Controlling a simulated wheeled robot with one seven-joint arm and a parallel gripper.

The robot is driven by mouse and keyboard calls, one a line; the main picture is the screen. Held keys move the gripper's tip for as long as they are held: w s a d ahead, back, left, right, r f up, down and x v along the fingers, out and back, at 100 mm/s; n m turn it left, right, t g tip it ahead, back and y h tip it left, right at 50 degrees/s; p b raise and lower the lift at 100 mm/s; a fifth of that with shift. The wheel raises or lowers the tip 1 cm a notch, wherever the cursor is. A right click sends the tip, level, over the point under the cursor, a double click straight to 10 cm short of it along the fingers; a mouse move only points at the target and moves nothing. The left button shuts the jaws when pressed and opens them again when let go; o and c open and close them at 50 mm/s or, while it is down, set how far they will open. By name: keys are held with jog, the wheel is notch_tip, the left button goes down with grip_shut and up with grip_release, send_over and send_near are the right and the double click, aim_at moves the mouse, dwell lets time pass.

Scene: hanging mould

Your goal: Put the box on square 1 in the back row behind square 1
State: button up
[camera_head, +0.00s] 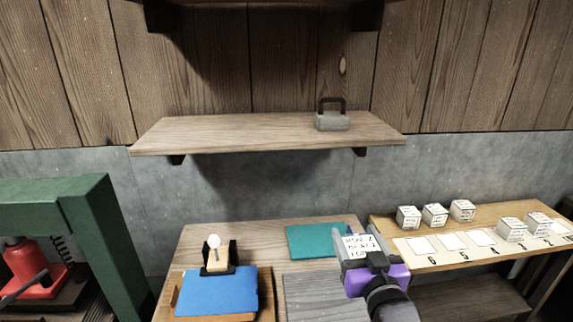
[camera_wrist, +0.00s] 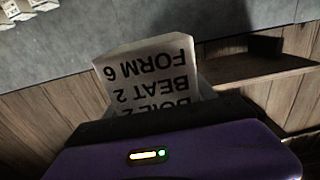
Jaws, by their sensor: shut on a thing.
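A white box (camera_head: 357,246) with black print is held in my gripper (camera_head: 372,264), in front of the right end of the low wooden table. In the wrist view the box (camera_wrist: 150,75) shows upside-down print reading "FORM 6", "BEAT 2" and a partly hidden line. My purple gripper (camera_wrist: 165,150) is shut on its lower part. At right, a wooden bench (camera_head: 395,226) carries a pale strip of numbered squares. The bare square at the far right (camera_head: 559,228) looks like square 1, its number hard to read. Three boxes (camera_head: 435,214) stand behind the left squares.
Two boxes (camera_head: 524,226) stand on squares left of the far-right one. The back row's right part looks clear. A wall shelf (camera_head: 230,135) holds a grey weight (camera_head: 331,121). A teal mat (camera_head: 312,240) and blue board (camera_head: 215,292) lie below; a green frame (camera_head: 85,220) stands left.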

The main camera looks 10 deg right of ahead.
jog(key=s+f, duration=0.9)
jog(key=f, duration=0.5)
jog(key=s+f, duration=0.9)
jog(key=f, duration=0.6)
jog(key=shift+f, duration=0.3)
jog(key=w+r, duration=0.6)
jog(key=r, duration=0.4)
jog(key=w+r, duration=0.6)
jog(key=r, duration=0.4)
jog(key=w+r, duration=0.6)
jog(key=r, duration=0.3)
jog(key=shift+r, duration=0.4)
jog(key=shift+f, duration=0.45)
notch_tip(320, 180, down, 20)
jog(key=shift+r+p, duration=0.2)
jog(key=shift+p, duration=0.3)
